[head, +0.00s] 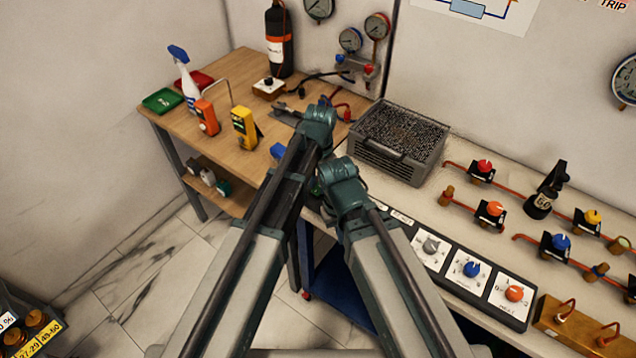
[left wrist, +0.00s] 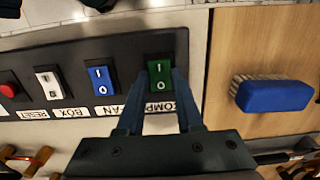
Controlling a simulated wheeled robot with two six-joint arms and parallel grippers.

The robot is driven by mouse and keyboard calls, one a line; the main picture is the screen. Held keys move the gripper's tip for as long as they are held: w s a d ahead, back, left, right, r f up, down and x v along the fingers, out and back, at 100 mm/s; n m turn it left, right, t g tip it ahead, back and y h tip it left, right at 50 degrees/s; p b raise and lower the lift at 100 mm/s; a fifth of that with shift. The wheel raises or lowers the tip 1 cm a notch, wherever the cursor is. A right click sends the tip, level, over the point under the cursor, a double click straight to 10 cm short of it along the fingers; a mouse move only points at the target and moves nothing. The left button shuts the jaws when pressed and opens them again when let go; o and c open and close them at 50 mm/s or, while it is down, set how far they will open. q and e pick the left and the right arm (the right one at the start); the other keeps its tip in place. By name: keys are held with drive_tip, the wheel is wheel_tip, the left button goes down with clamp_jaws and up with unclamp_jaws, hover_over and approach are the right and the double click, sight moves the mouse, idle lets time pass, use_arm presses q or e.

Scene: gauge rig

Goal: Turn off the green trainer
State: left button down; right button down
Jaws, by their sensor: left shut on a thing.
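No object marked as a trainer can be made out. In the left wrist view, a green rocker switch (left wrist: 160,78) sits at the right end of a dark switch panel (left wrist: 125,48), by a label starting "COMP". My left gripper (left wrist: 161,72) is shut on the green rocker, one finger at each side. I cannot tell which end of the rocker is pressed. A blue rocker (left wrist: 101,80) with I and O marks sits to its left. In the head view my arms hide this spot, and my right gripper does not show.
A white and dark switch (left wrist: 48,82) and a red button (left wrist: 8,89) lie farther left. A blue brush (left wrist: 275,95) is right of the panel on wood. In the head view, a grey mesh-topped box (head: 400,132), orange meter (head: 207,117) and yellow meter (head: 244,127) stand beyond my arms.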

use_arm(q)
drive_tip(key=shift+w+d+f+g+y, duration=0.1)
drive_tip(key=shift+w+d+g+y, duration=0.15)
drive_tip(key=shift+w+g+y, duration=0.3)
drive_tip(key=shift+s+g+y+b, duration=0.25)
drive_tip(key=shift+s+g+b, duration=0.1)
drive_tip(key=shift+g, duration=0.1)
drive_tip(key=shift+a, duration=0.1)
drive_tip(key=c, duration=0.6)
unclamp_jaws()
drive_tip(key=shift+o, duration=0.2)
drive_tip(key=shift+w, duration=0.1)
drive_tip(key=p+v, duration=1.3)
drive_tip(key=v, duration=0.1)
